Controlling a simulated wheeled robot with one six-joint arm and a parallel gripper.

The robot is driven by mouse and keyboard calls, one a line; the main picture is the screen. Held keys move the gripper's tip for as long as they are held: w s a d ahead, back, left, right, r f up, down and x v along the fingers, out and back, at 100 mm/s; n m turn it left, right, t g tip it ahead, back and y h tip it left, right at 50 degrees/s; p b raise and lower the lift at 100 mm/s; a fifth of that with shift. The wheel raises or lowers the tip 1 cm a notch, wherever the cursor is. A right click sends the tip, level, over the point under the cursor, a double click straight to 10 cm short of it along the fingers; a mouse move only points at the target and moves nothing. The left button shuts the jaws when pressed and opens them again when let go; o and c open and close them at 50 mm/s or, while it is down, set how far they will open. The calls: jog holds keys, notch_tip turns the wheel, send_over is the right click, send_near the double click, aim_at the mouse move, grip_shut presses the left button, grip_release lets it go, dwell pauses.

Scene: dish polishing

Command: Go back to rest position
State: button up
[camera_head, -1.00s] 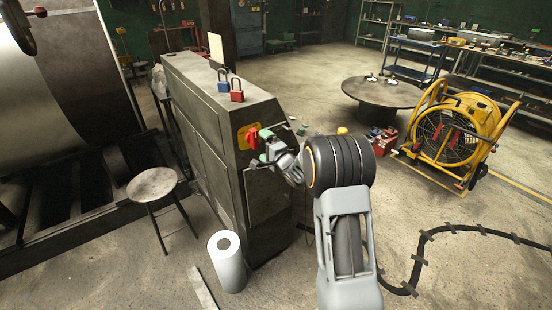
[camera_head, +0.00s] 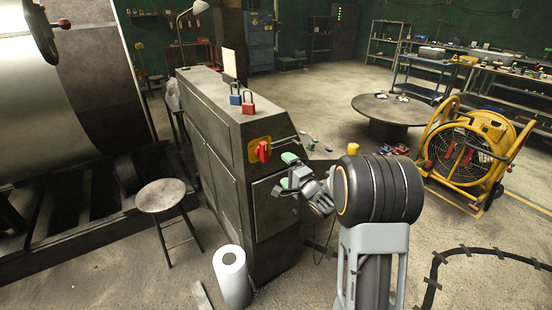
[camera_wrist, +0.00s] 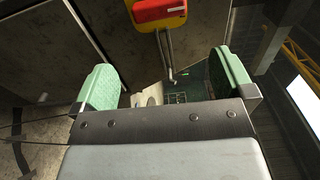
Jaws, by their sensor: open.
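My gripper (camera_head: 287,171) is in front of the right end of the grey metal cabinet (camera_head: 215,160), a little below and to the right of the red switch handle (camera_head: 264,151) on its yellow plate. In the wrist view my gripper (camera_wrist: 162,85) shows two green-padded fingers held wide apart with nothing between them. The red handle (camera_wrist: 158,10) shows beyond the fingers at the top of that view. My arm reaches up from the bottom of the head view and bends left toward the cabinet.
A blue padlock (camera_head: 235,95) and a red padlock (camera_head: 248,104) stand on the cabinet top. A stool (camera_head: 161,195) and a white paper roll (camera_head: 231,277) are at left. A yellow fan (camera_head: 465,150) and a round table (camera_head: 385,108) are at right.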

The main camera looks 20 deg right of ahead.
jog(key=s+d+f+n+g+h, duration=0.6)
jog(key=s+f+n+g+h, duration=0.1)
jog(key=f+g, duration=0.15)
jog(key=s+a+r+n+g, duration=0.2)
jog(key=s+a+r, duration=0.3)
jog(key=s, duration=0.6)
jog(key=s+a+r+n+g+y, duration=0.1)
jog(key=s+a+r+n, duration=0.4)
jog(key=s, duration=0.5)
jog(key=shift+s+a+r+n+g, duration=0.35)
jog(key=shift+a+r+g, duration=0.2)
jog(key=shift+g, duration=0.2)
